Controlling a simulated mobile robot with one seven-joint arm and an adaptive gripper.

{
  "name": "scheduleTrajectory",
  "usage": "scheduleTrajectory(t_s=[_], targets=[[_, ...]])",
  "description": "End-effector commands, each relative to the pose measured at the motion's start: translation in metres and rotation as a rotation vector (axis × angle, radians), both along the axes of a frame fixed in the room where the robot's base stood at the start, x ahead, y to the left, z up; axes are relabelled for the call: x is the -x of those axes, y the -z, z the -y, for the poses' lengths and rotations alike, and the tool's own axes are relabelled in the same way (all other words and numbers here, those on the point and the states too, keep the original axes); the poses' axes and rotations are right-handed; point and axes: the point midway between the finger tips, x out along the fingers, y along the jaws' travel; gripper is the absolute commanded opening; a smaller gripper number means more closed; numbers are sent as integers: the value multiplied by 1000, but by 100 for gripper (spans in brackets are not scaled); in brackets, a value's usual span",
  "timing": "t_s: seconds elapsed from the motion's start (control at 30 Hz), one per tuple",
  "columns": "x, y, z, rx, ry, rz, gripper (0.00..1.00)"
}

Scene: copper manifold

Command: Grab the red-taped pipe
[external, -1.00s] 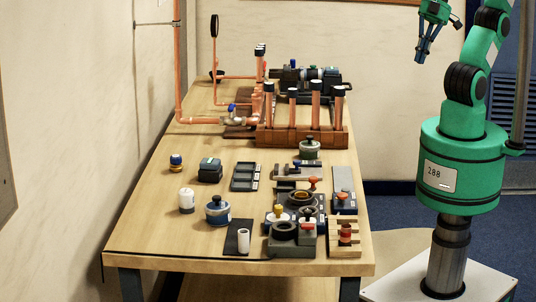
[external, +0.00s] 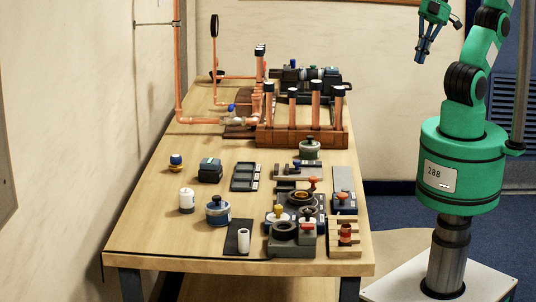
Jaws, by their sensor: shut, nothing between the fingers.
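Several upright copper pipes (external: 315,112) with dark caps stand in a brown wooden rack (external: 300,138) toward the back of the workbench. I cannot make out red tape on any of them at this size, so I cannot tell which one is the red-taped pipe. My gripper (external: 422,57) is shut and empty. It hangs fingers down at the upper right of the view, to the right of the rack in the picture and apart from every pipe.
The wooden workbench (external: 150,225) holds a copper pipe run (external: 178,80) along the wall. A dark pump-like machine (external: 305,78) is behind the rack. Jars, clamps, a grey tray (external: 245,177) and a slatted wooden stand (external: 344,249) crowd the front right.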

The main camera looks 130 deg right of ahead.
Motion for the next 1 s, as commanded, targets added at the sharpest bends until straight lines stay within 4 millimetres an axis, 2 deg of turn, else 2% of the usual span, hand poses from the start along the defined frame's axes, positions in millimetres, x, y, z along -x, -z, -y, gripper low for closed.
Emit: scheduleTrajectory(t_s=[0.03,0.2,0.67,0.87,1.0], targets=[[0,0,0,0,0,0,12],[0,0,0,0,0,0,43],[-7,-5,-1,0,-2,-6,43],[-30,-17,-4,1,-12,-30,43],[-57,-28,-7,2,-22,-56,43]])
